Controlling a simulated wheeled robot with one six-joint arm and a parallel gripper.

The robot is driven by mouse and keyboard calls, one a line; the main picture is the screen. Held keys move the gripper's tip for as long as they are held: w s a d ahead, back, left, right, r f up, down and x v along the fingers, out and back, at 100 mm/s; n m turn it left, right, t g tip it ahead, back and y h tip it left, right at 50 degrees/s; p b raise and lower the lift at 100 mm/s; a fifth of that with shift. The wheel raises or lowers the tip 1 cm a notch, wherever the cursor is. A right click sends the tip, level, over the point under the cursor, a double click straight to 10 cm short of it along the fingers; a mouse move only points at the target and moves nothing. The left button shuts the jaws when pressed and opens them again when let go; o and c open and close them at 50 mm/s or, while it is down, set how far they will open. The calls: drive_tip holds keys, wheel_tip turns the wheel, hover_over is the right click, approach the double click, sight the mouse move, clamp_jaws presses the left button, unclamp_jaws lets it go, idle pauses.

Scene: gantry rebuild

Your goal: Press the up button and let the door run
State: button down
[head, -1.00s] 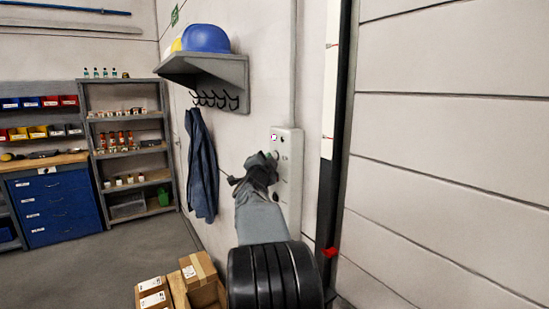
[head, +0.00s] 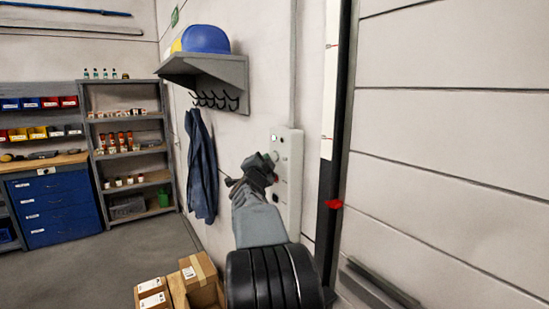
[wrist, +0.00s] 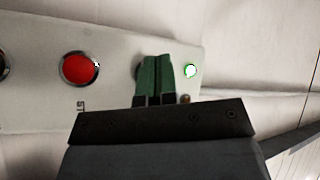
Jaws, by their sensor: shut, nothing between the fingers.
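The control box (head: 289,195) is a pale upright panel on the wall left of the door (head: 450,150). My gripper (head: 268,160) is at its upper part, fingers shut with nothing between them. In the wrist view the green fingertips (wrist: 155,75) stand over a round button, with only a dark edge showing at their left. Its label and how far it is pressed are hidden. A red stop button (wrist: 80,68) is to the left, and a small lamp (wrist: 190,71) glows white-green to the right. The door's dark bottom edge (head: 380,284) is raised.
Cardboard boxes (head: 153,293) stand on the floor by my arm. Open floor lies left, before the shelving and blue drawers (head: 55,208).

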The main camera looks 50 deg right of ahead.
drive_tip(key=shift+w+a, duration=0.1)
drive_tip(key=shift+a, duration=0.15)
drive_tip(key=shift+w+a+p, duration=0.1)
drive_tip(key=shift+w+a, duration=0.15)
drive_tip(key=shift+a, duration=0.5)
drive_tip(key=shift+w+a+p, duration=0.15)
drive_tip(key=shift+w+a, duration=0.1)
drive_tip(key=shift+a, duration=0.55)
drive_tip(key=shift+w+a+p, duration=0.1)
drive_tip(key=shift+w+a, duration=0.15)
drive_tip(key=shift+a, duration=0.5)
